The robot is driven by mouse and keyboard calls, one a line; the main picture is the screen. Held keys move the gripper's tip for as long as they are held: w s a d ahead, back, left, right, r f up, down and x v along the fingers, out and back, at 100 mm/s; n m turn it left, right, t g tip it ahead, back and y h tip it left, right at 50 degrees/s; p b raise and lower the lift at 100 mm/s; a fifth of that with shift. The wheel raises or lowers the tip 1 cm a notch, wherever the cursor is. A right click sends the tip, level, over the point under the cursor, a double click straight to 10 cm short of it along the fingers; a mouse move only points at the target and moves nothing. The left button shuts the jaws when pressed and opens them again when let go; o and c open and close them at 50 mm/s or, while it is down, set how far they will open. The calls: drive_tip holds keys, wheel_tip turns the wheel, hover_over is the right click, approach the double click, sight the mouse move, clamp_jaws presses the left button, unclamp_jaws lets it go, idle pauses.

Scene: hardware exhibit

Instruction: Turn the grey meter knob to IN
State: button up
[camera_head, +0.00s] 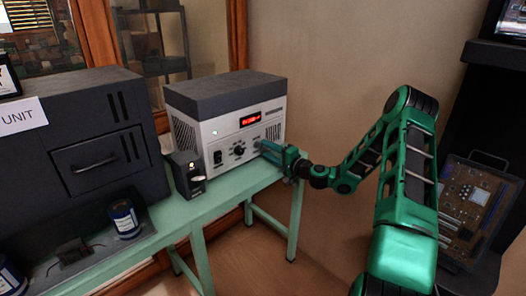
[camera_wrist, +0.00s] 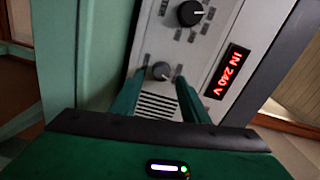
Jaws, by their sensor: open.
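The grey meter knob (camera_wrist: 161,71) is a small round knob on the light grey front panel of the power unit (camera_head: 212,133). It shows in the wrist view between my two green fingers. My gripper (camera_wrist: 161,82) is open, with one finger on each side of the knob; I cannot tell whether they touch it. In the head view my gripper (camera_head: 264,148) is at the right part of the panel and hides the grey knob. The red display (camera_wrist: 229,71) reads "IN 240 V". The knob's pointer is too small to read.
A larger black knob (camera_wrist: 190,12) sits on the same panel. A small dark box (camera_head: 187,175) with a light stands left of the unit on the green bench (camera_head: 215,205). A dark cabinet (camera_head: 100,140) and a blue-labelled can (camera_head: 124,219) are further left.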

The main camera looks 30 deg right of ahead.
drive_tip(key=v, duration=0.7)
drive_tip(key=shift+s+d, duration=0.2)
drive_tip(key=shift+s, duration=0.15)
drive_tip(key=shift+s, duration=0.1)
